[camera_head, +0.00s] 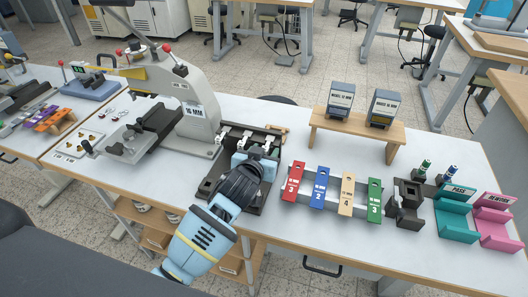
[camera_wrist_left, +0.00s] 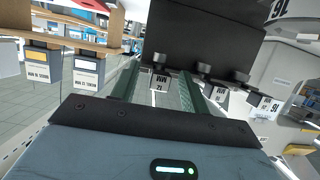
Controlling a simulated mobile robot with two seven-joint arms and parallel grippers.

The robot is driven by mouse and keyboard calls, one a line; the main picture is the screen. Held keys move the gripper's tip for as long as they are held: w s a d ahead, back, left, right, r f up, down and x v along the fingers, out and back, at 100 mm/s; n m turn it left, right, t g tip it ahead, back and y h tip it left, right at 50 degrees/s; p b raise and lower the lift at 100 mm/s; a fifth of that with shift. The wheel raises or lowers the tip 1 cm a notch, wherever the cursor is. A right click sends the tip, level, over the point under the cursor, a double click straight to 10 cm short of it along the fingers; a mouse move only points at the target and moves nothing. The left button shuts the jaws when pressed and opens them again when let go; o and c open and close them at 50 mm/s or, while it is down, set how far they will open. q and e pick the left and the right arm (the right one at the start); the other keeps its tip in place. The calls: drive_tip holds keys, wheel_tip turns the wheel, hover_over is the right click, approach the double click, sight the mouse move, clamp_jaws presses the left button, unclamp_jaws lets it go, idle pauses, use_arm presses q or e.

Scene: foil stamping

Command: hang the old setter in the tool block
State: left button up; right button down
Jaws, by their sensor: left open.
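The black tool block (camera_head: 213,178) stands near the middle of the bench, with pale-labelled pieces (camera_head: 248,136) along its far edge. My left gripper (camera_head: 254,163) is over the block, and my wrist hides part of it. In the left wrist view, which looks upside down, the fingers (camera_wrist_left: 159,75) are apart. A dark piece with a "12 MM" label (camera_wrist_left: 159,82) shows between them, at the block's black body (camera_wrist_left: 205,40). Contact cannot be told. More labelled pieces (camera_wrist_left: 217,98) sit in a row beside it. Which piece is the old setter cannot be told. My right gripper is not in view.
A grey press marked 16 MM (camera_head: 195,108) stands left of the block. Red, blue, tan and green numbered pieces (camera_head: 318,187) stand to its right. A wooden stand (camera_head: 352,128) with two labelled boxes is behind. Teal (camera_head: 456,208) and pink trays (camera_head: 494,222) are far right.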

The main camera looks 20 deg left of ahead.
use_arm(q)
drive_tip(key=shift+v, duration=3.95)
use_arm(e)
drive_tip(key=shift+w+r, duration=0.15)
